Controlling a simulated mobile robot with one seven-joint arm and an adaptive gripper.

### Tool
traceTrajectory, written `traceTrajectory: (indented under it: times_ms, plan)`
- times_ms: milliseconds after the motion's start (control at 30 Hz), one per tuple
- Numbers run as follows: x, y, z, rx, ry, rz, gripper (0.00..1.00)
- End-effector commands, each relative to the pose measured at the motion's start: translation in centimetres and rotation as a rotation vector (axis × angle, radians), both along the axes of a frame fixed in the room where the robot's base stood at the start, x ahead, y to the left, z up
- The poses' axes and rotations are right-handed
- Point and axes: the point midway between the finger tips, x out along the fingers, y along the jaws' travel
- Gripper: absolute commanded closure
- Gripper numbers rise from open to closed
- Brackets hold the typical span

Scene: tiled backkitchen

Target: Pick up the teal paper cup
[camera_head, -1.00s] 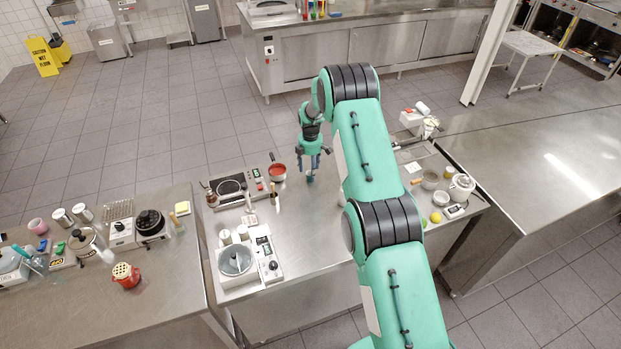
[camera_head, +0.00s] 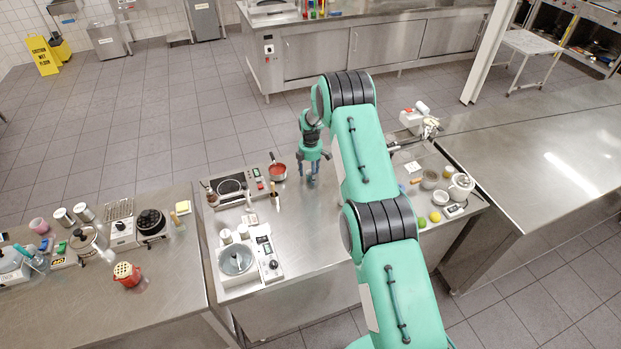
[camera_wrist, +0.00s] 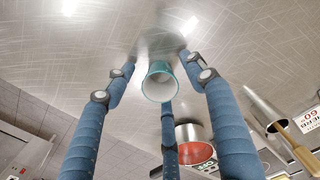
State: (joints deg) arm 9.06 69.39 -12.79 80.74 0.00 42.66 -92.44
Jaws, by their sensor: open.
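The teal paper cup (camera_wrist: 158,84) shows in the wrist view with its open white mouth toward the camera, standing on the steel table (camera_wrist: 90,45). The blue fingers of my gripper (camera_wrist: 160,95) are spread open around it, two at the sides and one below it in the picture. I cannot tell whether any finger touches the cup. In the head view my gripper (camera_head: 312,178) points down just above the middle table, right of the red-filled pan. The cup is mostly hidden there by the fingers.
A pan with red contents (camera_head: 278,171) is close to the left of my gripper; it also shows in the wrist view (camera_wrist: 195,150). A hot plate (camera_head: 232,187) and a white appliance (camera_head: 238,262) stand further left. The table's middle front is clear.

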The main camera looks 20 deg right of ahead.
Motion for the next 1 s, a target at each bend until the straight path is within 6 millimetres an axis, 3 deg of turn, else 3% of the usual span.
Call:
traceTrajectory:
  times_ms: [33, 300, 767, 1000]
  plan:
    - [0.0, 0.0, 0.0, 0.0, 0.0, 0.0, 0.49]
    - [0.0, 0.0, 0.0, 0.0, 0.0, 0.0, 1.0]
    - [0.0, 0.0, 0.4, 0.0, -0.001, 0.0, 1.0]
    - [0.0, 0.0, 1.9, 0.0, -0.001, 0.0, 1.0]
